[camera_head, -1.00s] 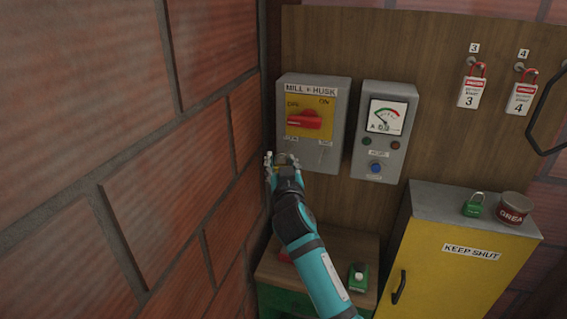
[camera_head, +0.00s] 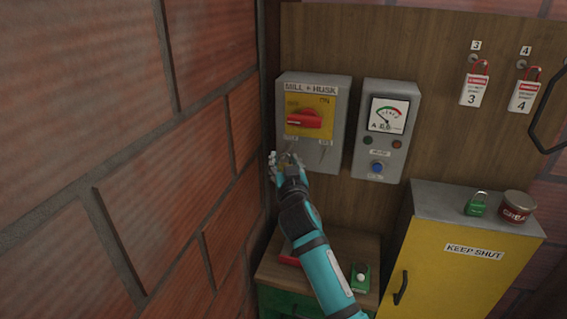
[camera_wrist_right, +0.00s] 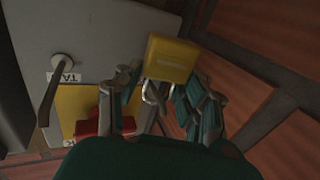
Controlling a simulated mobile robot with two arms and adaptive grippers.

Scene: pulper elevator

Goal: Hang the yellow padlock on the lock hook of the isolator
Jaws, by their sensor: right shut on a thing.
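The isolator (camera_head: 337,105) is a grey box marked MILL + HUSK on the wooden board, with a red handle (camera_head: 304,119) on a yellow plate. My right gripper (camera_head: 286,158) is at its lower left corner. In the right wrist view, my right gripper (camera_wrist_right: 168,88) is shut on the yellow padlock (camera_wrist_right: 172,58), with its shackle between the fingers. A grey peg with a hanging dark bar (camera_wrist_right: 62,62) stands on the box beside a small label. I cannot make out the lock hook clearly; the gripper covers part of that area. My left gripper is not in view.
A brick wall (camera_head: 120,180) stands close to the left of my right gripper. A grey meter box (camera_head: 376,155) is to the right. Below are a low cabinet with a red item (camera_head: 289,254) and a green item (camera_head: 361,277), and a yellow cabinet (camera_head: 440,265).

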